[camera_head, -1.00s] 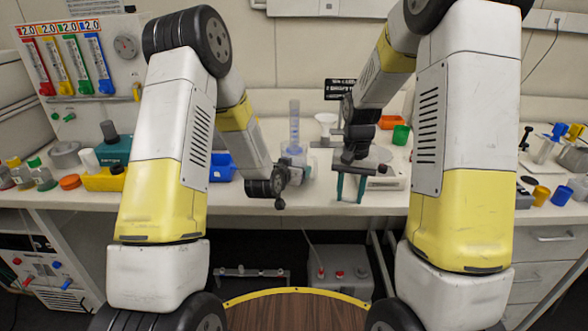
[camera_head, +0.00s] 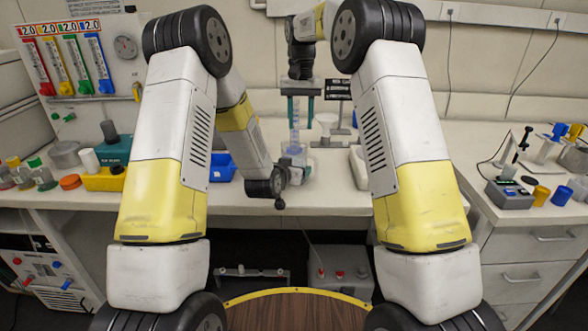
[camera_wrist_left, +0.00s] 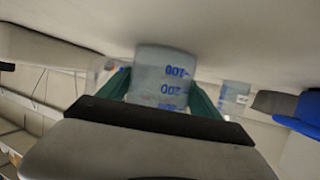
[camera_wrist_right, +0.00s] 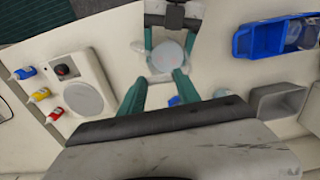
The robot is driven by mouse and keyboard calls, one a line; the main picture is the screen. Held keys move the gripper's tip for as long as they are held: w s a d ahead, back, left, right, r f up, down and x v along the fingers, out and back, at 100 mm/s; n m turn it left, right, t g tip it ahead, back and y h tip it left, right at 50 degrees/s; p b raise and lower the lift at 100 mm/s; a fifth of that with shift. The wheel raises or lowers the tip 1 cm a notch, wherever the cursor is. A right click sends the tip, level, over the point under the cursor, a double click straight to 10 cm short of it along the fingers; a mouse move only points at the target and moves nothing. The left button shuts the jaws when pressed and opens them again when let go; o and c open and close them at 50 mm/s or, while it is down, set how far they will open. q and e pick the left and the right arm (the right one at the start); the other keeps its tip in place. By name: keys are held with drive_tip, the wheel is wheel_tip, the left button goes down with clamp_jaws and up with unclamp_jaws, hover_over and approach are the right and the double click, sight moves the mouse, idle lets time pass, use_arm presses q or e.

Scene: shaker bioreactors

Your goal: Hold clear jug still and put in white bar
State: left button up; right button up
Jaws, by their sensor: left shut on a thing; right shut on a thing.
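The clear jug (camera_head: 294,156) stands on the bench and looks upright. My left gripper (camera_head: 292,172) is shut around it from the front; in the left wrist view its teal fingers flank the jug (camera_wrist_left: 158,78), which has blue markings. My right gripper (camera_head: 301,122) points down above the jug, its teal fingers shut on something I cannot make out. In the right wrist view the jug's round mouth (camera_wrist_right: 168,58) shows just beyond my right fingertips (camera_wrist_right: 161,77). I cannot make out the white bar in any view.
A tall clear cylinder (camera_head: 295,116) stands in line with the jug, partly behind my right fingers. A blue tray (camera_head: 221,167) is left of the jug. A white device with a round plate (camera_wrist_right: 80,95) and several coloured bottles also stand on the bench.

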drive_tip(key=shift+f, duration=2.8)
drive_tip(key=o, duration=1.4)
drive_tip(key=shift+r, duration=0.15)
wheel_tip(320, 180, up, 12)
drive_tip(key=shift+f, duration=0.1)
